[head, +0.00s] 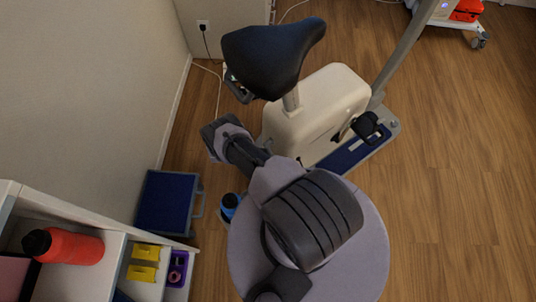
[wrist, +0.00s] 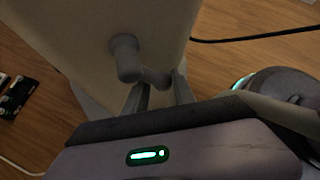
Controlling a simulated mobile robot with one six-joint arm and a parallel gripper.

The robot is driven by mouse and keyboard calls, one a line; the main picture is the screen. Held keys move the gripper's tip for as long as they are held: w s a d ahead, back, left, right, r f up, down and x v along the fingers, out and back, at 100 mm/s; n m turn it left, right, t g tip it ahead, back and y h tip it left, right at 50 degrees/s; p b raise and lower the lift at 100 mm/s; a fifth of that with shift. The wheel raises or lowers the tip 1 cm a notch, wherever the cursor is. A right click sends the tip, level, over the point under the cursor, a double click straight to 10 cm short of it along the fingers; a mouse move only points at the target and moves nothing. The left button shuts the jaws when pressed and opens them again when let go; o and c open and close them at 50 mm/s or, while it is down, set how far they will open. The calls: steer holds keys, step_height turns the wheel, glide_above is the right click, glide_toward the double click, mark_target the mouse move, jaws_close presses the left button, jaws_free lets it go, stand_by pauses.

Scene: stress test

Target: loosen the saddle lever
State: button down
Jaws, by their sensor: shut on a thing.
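The saddle lever (wrist: 125,58) shows in the wrist view as a grey rounded piece on the cream housing (wrist: 90,40), with a short arm reaching right and down. My gripper (wrist: 161,85) is shut on the end of this arm, one finger on each side. In the head view, the black saddle (head: 273,55) sits on its post (head: 292,101) above the cream exercise bike body (head: 318,112). There the lever and my fingertips cannot be made out; my arm reaches up to the left of the bike.
A blue case (head: 167,203) stands by the wall. A shelf (head: 112,252) at the lower left holds a red bottle (head: 65,246) and yellow items. A blue bottle (head: 229,203) is close beside my arm. A pedal (head: 367,125) sticks out right.

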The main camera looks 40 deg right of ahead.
steer(key=shift+s, duration=0.25)
steer(key=c, duration=1.2)
jaws_free()
steer(key=shift+d+r, duration=0.1)
steer(key=shift+o, duration=0.2)
steer(key=shift+w, duration=0.1)
steer(key=p+v, duration=0.3)
steer(key=v, duration=1.4)
